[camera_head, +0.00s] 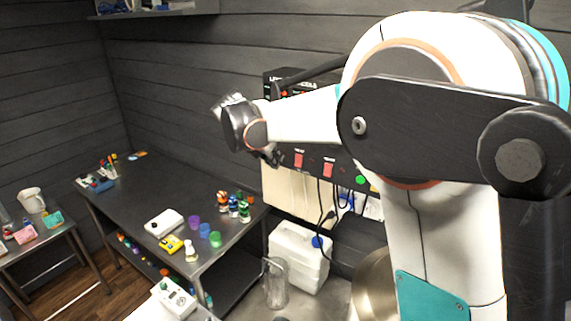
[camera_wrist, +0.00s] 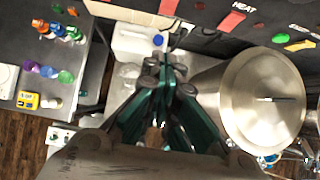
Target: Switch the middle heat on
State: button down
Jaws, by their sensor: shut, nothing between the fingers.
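A dark control panel (camera_head: 313,163) runs along the wall, partly hidden behind my arm. Two red switches show on it in the head view, a left one (camera_head: 299,159) and a right one (camera_head: 328,169). In the wrist view, a red switch (camera_wrist: 232,20) sits beside the word HEAT, and another red switch (camera_wrist: 168,6) is cut by the top edge. I cannot tell which is the middle heat or whether either is on. My gripper (camera_wrist: 166,66) is shut and empty, its tips below the panel in the wrist view and apart from the switches.
A steel pot with a lid (camera_wrist: 265,98) stands at right in the wrist view. A white canister (camera_head: 298,255) and a clear jug (camera_head: 275,283) stand below the panel. A dark table (camera_head: 135,205) with bottles and cups is at left. Green (camera_head: 360,180) and yellow controls share the panel.

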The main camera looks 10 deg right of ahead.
aim_at(298, 161)
jog(key=p+x, duration=0.1)
jog(key=x, duration=0.3)
jog(key=w+d+r+x, duration=0.1)
jog(key=x, duration=0.3)
jog(key=p+x, duration=0.1)
jog(key=x, duration=0.3)
jog(key=shift+w+d+r+p, duration=0.25)
jog(key=shift+w+p, duration=0.05)
jog(key=shift+p, duration=0.05)
jog(key=shift+w+d+f+b, duration=0.2)
jog(key=shift+w+d+b, duration=0.05)
jog(key=shift+b, duration=0.4)
jog(key=shift+r, duration=0.2)
